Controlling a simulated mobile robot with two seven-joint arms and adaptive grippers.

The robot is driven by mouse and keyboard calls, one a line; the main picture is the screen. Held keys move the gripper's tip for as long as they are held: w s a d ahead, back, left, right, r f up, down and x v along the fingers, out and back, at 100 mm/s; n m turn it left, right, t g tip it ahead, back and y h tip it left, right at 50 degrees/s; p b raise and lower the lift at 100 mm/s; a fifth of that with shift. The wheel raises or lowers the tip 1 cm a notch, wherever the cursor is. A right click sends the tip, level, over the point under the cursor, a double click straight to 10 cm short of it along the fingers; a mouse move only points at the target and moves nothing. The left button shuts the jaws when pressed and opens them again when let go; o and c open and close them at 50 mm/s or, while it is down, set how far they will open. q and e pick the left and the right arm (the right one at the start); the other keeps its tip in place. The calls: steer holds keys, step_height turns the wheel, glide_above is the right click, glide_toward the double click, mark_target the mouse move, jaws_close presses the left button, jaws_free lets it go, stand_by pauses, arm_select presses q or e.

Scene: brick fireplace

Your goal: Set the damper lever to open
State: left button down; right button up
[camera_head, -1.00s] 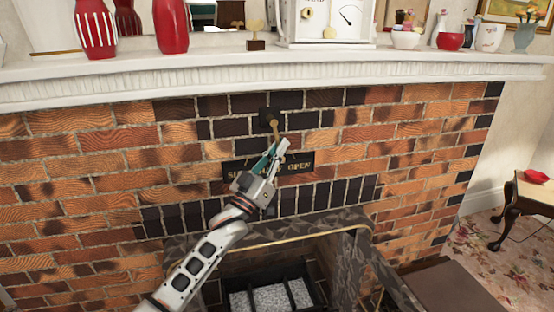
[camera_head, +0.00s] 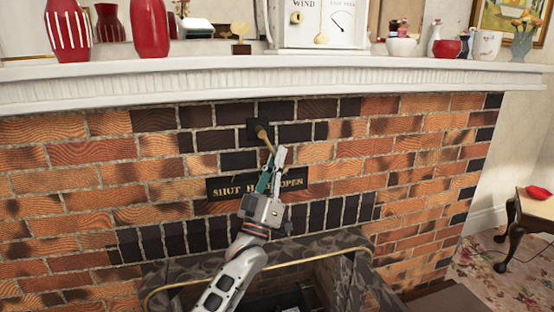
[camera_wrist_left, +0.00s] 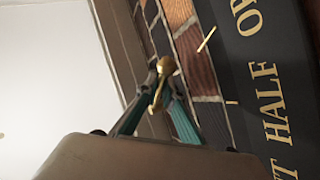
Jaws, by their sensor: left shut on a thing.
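The brass damper lever (camera_head: 263,134) comes out of a black mount (camera_head: 253,124) on the brick wall and slants down to the right. Below it is a black plate (camera_head: 213,194) reading SHUT, HALF and OPEN from left to right; my gripper hides part of HALF. The lever leans to the side of OPEN. My left gripper (camera_head: 274,157) is shut on the lever's lower end. In the left wrist view the brass end (camera_wrist_left: 160,84) sits between the fingertips, and the plate (camera_wrist_left: 265,60) shows HALF and part of OPEN. My right gripper is out of view.
A white mantel shelf (camera_head: 200,86) juts out above the lever, with red vases (camera_head: 148,27) and a white instrument box (camera_head: 320,24) on it. The fireplace surround (camera_head: 345,285) lies below the gripper. A small table (camera_head: 534,207) stands at the right.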

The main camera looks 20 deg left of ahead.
arm_select(q)
steer(key=c, duration=2.2)
jaws_free()
steer(key=shift+o, duration=0.2)
steer(key=v, duration=1.2)
